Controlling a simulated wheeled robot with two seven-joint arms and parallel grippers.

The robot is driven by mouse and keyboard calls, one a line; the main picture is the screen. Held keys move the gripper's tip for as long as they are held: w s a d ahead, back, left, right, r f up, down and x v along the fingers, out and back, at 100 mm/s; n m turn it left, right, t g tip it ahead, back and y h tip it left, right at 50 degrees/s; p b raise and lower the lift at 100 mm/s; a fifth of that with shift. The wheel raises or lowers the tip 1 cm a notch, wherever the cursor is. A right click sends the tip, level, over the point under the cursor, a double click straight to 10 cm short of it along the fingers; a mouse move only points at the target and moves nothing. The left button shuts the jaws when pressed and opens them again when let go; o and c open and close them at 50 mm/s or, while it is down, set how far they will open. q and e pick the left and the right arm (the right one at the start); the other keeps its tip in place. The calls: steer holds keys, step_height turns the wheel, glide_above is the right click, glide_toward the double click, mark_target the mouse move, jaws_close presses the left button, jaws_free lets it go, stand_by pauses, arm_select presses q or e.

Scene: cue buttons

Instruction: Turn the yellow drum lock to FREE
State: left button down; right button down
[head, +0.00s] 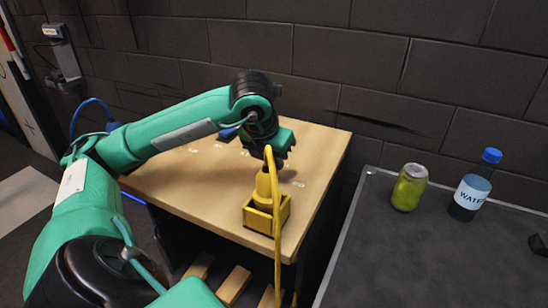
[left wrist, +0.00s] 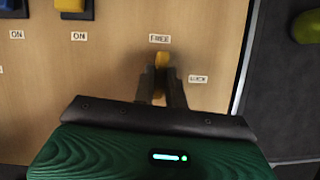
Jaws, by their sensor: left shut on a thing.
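The yellow drum lock (left wrist: 163,60) shows in the left wrist view as a narrow yellow piece between my left fingertips. Its far end points up towards the FREE label (left wrist: 160,38). The LOCK label (left wrist: 198,79) is to its right. My left gripper (left wrist: 163,77) is shut on the lock, one dark finger on each side. In the head view my left gripper (head: 277,157) is low over the wooden table (head: 215,205), and the lock cannot be made out there. My right gripper is not in view.
A yellow holder (head: 267,218) with a yellow cabled tool stands at the table's near right corner, close to my left gripper. Blue (left wrist: 13,5) and yellow (left wrist: 72,5) switches marked ON are at the upper left. A green can (head: 409,187) and water bottle (head: 471,187) stand on the dark table.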

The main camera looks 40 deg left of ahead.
arm_select(q)
steer(key=shift+n, duration=0.7)
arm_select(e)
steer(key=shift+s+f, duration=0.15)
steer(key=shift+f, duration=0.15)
arm_select(q)
steer(key=c, duration=1.4)
jaws_free()
steer(key=shift+c, duration=0.2)
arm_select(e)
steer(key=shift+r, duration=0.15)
